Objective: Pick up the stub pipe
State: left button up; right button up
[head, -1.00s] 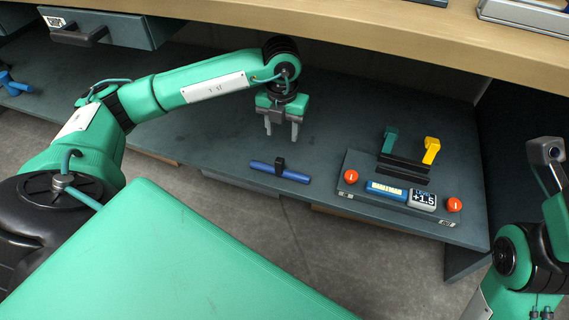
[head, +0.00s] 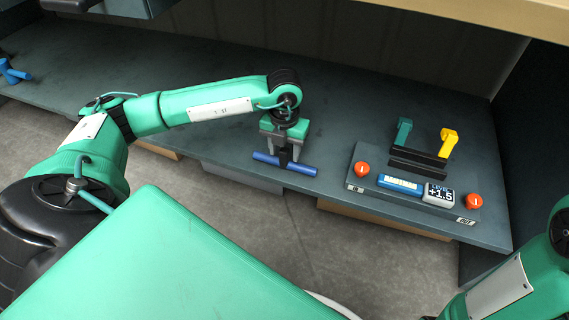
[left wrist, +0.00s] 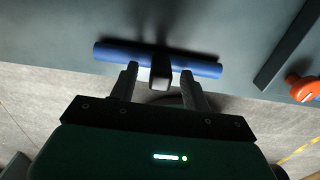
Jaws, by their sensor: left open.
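The stub pipe (head: 300,167) is a blue tube with a black block at its middle. It lies on the dark shelf near its front edge. My left gripper (head: 283,151) is open, pointing down over the pipe's middle. In the left wrist view the pipe (left wrist: 113,53) runs across, just beyond the fingertips. The black block shows in the gap between the two fingers of the left gripper (left wrist: 159,72). I cannot tell if the fingers touch it. My right gripper is out of view.
A panel (head: 360,190) with orange knobs (head: 473,202), a display (head: 438,194), and teal (head: 403,132) and yellow (head: 448,142) uprights stands to the right. A blue fitting (head: 14,73) lies far left. A wooden counter edge (head: 480,20) overhangs. The shelf between pipe and panel is clear.

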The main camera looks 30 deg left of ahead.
pick_arm(q)
jog(key=shift+f, duration=0.5)
